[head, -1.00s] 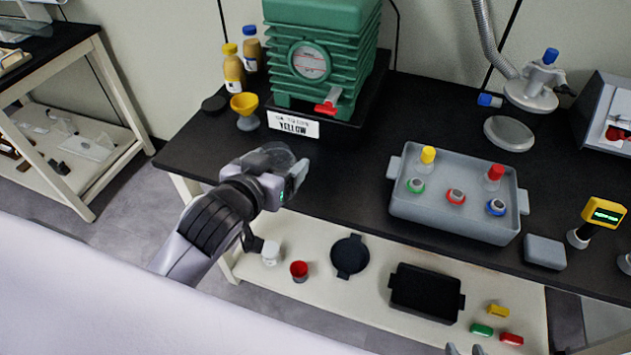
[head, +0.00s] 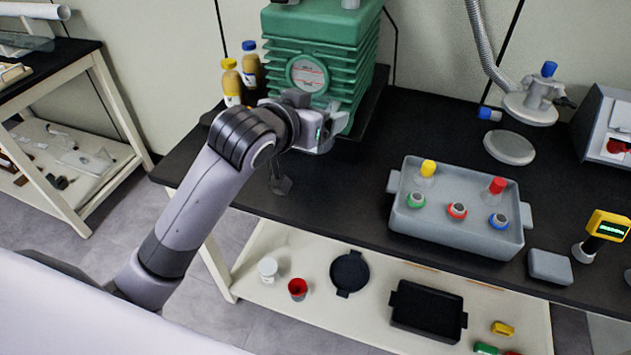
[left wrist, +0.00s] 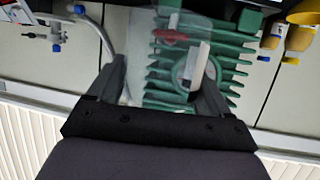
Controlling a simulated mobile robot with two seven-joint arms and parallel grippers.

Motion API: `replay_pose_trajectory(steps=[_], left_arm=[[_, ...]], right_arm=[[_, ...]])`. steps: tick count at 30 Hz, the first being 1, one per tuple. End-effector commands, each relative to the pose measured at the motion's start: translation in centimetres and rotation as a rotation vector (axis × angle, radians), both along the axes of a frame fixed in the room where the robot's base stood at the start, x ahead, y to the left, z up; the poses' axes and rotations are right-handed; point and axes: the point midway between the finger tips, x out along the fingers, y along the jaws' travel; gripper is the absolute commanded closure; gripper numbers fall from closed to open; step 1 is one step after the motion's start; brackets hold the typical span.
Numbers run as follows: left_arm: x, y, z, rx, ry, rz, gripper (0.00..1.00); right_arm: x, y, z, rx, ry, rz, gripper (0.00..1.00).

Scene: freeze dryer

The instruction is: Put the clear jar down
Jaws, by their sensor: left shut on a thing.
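My left gripper (head: 335,124) is raised in front of the green ribbed machine, above the back of the black bench. In the left wrist view its two fingers (left wrist: 166,85) are shut on the clear jar (left wrist: 150,72), which is see-through with a faint outline. The machine shows through and behind it. My right gripper is not in view.
The green machine (head: 310,55) stands at the back, with yellow-capped and blue-capped bottles (head: 231,82) to its left. A grey tray (head: 450,232) holding several capped vessels is on the right. The bench top (head: 330,190) between is clear. A lower shelf (head: 290,250) holds dishes.

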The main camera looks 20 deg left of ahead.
Motion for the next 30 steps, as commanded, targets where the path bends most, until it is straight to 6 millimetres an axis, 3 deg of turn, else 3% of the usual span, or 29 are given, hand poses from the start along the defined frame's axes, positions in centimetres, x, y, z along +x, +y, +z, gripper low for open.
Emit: replay_pose_trajectory(steps=[3, 10, 17, 24, 30], left_arm=[[-0.1, 0.0, -3.7, 0.002, 0.006, 0.000, 0.51], [-0.1, 0.0, -9.0, 0.001, 0.002, 0.000, 0.51], [0.0, 0.0, -11.0, 0.000, 0.000, 0.000, 0.51], [-0.1, 0.0, -14.4, 0.000, 0.000, 0.000, 0.51], [0.0, 0.0, -14.7, 0.000, -0.004, -0.001, 0.51]], right_arm=[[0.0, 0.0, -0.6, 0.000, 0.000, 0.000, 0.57], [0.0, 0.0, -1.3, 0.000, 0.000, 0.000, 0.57], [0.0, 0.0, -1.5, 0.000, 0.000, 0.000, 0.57], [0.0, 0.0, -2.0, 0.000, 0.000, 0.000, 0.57], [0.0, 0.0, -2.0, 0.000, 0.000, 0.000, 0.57]])
